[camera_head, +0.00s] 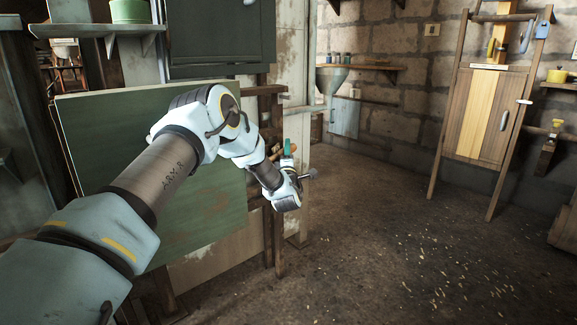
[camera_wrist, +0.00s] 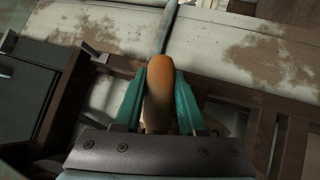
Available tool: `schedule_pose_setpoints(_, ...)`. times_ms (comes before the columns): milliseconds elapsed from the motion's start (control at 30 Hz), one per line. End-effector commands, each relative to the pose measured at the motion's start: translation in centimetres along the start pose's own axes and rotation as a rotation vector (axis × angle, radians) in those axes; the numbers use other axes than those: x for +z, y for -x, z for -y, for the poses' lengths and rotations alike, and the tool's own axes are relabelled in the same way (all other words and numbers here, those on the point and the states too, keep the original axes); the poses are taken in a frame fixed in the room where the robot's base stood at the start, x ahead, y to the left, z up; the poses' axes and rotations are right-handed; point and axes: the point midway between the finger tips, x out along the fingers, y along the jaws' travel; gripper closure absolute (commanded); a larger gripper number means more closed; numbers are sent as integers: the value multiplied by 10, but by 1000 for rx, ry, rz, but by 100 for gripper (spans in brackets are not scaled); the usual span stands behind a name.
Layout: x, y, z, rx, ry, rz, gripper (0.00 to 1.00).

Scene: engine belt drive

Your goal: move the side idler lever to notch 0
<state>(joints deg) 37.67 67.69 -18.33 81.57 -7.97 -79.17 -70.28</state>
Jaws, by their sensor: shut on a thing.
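An orange-brown wooden handle (camera_wrist: 157,95), which looks like the grip of the side idler lever, sits between the teal fingers of my gripper (camera_wrist: 160,68) in the wrist view. The fingers are shut on it from both sides. A thin grey metal rod (camera_wrist: 166,28) runs upward beyond the handle's rounded end; I cannot tell whether it joins the handle. In the head view my gripper (camera_head: 287,149) is beside the wooden frame, with small brown handle-like parts (camera_head: 274,151) at its left. The notches are not visible, so the lever's notch cannot be read.
A large green panel (camera_head: 205,215) stands behind my arm. A dark wooden frame (camera_head: 268,235) rises beside it, and a grey funnel (camera_head: 331,78) is further back. The floor to the right is open, up to a wooden stand (camera_head: 482,130).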

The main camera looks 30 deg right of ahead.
Motion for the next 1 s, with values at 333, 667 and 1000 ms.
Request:
schedule_pose_setpoints(333,-3,-1,-15,80,86,-23,100)
schedule_pose_setpoints(667,-3,-2,-19,90,95,-26,100)
schedule_pose_setpoints(1000,-3,-2,-18,89,93,-26,34)
